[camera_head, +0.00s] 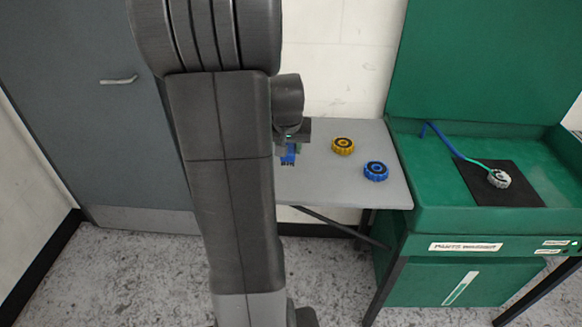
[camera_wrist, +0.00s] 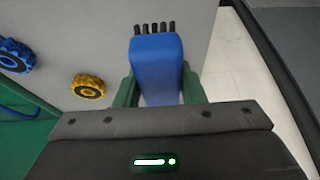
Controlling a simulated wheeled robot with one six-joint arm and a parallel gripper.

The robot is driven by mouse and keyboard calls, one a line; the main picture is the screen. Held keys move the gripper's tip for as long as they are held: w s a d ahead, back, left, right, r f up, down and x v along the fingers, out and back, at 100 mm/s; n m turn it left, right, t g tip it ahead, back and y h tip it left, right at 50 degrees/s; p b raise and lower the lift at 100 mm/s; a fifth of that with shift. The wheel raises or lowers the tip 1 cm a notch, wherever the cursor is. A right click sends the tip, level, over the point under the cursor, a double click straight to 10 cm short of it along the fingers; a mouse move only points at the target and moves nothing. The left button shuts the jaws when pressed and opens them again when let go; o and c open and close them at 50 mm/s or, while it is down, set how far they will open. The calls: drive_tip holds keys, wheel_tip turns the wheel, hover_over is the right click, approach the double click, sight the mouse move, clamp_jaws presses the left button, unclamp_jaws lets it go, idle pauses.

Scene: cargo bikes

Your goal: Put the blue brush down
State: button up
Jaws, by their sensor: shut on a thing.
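The blue brush (camera_wrist: 158,62) has a blue body and a row of dark bristles. In the wrist view my gripper (camera_wrist: 158,88) is shut on it, with a green finger on either side. The bristles point away from the gripper. In the head view the brush (camera_head: 288,157) shows as a small blue piece beside my arm, over the grey table (camera_head: 330,188). My arm hides most of the gripper there. I cannot tell whether the brush touches the table top.
A yellow knob-like wheel (camera_head: 343,146) and a blue one (camera_head: 376,171) lie on the table's right part. A green parts washer (camera_head: 470,215) stands to the right, with a grey-white wheel (camera_head: 499,178) on a dark mat. The table's front middle is bare.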

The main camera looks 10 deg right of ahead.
sight(289, 172)
wheel_tip(289, 172, down, 7)
drive_tip(key=shift+r, duration=0.15)
idle(0.4)
drive_tip(key=shift+f+b, duration=0.25)
drive_tip(key=shift+b, duration=0.05)
drive_tip(key=o, duration=0.9)
drive_tip(key=shift+r, duration=0.1)
drive_tip(key=shift+r+p, duration=0.3)
drive_tip(key=shift+r, duration=0.05)
drive_tip(key=v, duration=1.1)
drive_tip(key=shift+s+a+r, duration=0.1)
drive_tip(key=shift+s+r, duration=0.15)
